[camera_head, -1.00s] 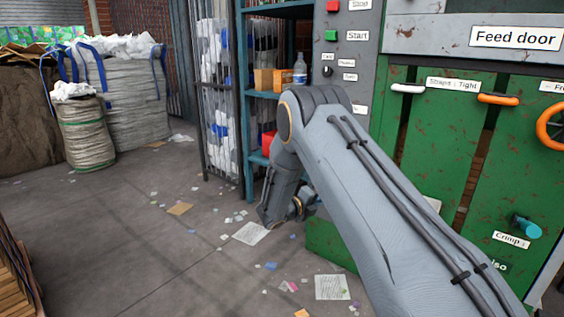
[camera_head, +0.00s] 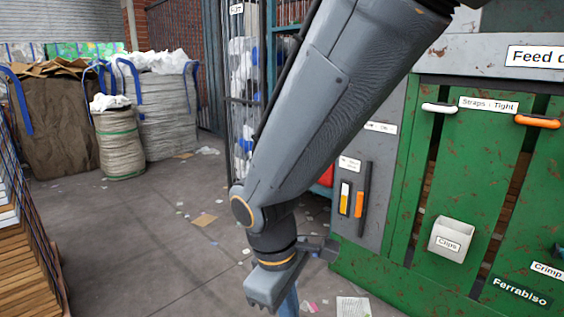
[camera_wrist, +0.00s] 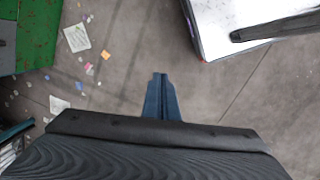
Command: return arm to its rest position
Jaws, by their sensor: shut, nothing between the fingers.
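My arm (camera_head: 330,110) crosses the head view from the top right down to the lower middle, bent at a joint, with the wrist pointing down. My gripper (camera_head: 288,302) is at the bottom of the head view, partly cut off by the frame's edge. In the wrist view its blue fingers (camera_wrist: 162,90) lie together, shut and empty, above the bare floor. No object touches them.
The green machine (camera_head: 465,190) with strap handles and a clips box (camera_head: 452,240) stands on the right, close to the arm. Full bulk bags (camera_head: 165,105) stand at the back left. A wooden stack (camera_head: 22,235) is at the left edge. Paper scraps litter the floor (camera_head: 150,220).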

